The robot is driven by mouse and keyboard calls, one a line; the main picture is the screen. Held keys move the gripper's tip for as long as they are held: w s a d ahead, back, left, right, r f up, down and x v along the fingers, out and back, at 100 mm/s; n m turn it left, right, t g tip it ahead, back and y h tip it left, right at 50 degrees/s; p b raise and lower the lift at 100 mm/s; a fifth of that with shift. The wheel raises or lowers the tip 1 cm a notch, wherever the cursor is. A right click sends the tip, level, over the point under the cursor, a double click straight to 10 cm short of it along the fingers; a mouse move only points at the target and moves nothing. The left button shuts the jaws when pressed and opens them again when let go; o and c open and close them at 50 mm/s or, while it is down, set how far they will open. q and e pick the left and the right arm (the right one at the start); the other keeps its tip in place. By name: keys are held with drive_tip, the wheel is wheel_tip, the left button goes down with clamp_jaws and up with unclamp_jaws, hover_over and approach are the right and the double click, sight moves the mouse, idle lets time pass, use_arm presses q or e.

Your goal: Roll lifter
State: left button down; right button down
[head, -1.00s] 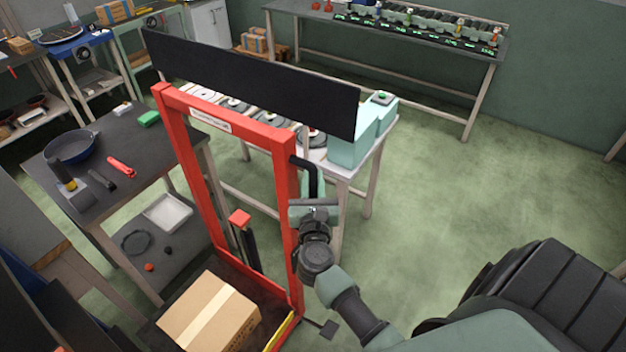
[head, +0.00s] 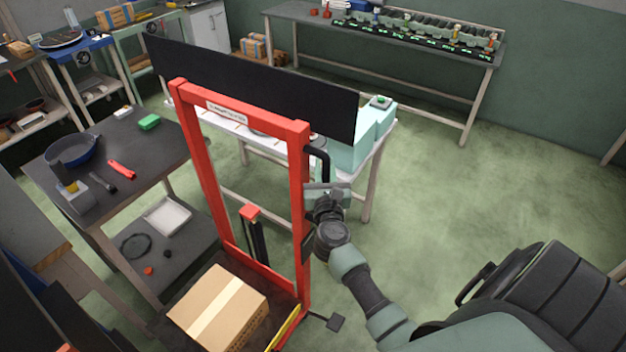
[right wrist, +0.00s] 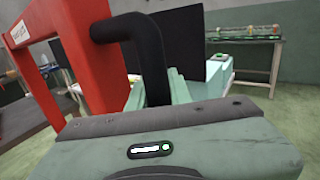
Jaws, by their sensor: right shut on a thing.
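The red lifter (head: 305,215) stands upright in front of me in the head view, with a cardboard box (head: 218,308) on its low dark platform. A wide black panel (head: 255,85) shows across its top. A black handle (head: 322,165) sticks out from its right post; it also shows in the right wrist view (right wrist: 150,60). My right gripper (head: 324,186) is at this handle and shut on it; the fingertips are mostly hidden. My left gripper is not in view.
A dark table (head: 130,150) with a blue pan (head: 72,150) stands left of the lifter. A pale conveyor table (head: 368,140) stands just behind it. A long bench (head: 470,75) lines the back wall. Green floor (head: 480,180) is free at the right.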

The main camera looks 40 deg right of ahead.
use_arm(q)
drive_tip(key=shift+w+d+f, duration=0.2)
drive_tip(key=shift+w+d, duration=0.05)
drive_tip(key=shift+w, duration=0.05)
use_arm(e)
drive_tip(key=w+d, duration=0.3)
drive_tip(key=d, duration=0.7)
drive_tip(key=shift+w+d+f, duration=0.25)
drive_tip(key=shift+w+f, duration=0.1)
drive_tip(key=shift+w, duration=0.05)
drive_tip(key=c, duration=1.5)
unclamp_jaws()
drive_tip(key=shift+d, duration=0.1)
drive_tip(key=shift+o, duration=1)
drive_tip(key=shift+s+d, duration=0.1)
drive_tip(key=shift+d, duration=0.05)
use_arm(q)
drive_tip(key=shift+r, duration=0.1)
use_arm(e)
drive_tip(key=shift+d, duration=0.1)
drive_tip(key=shift+r, duration=0.1)
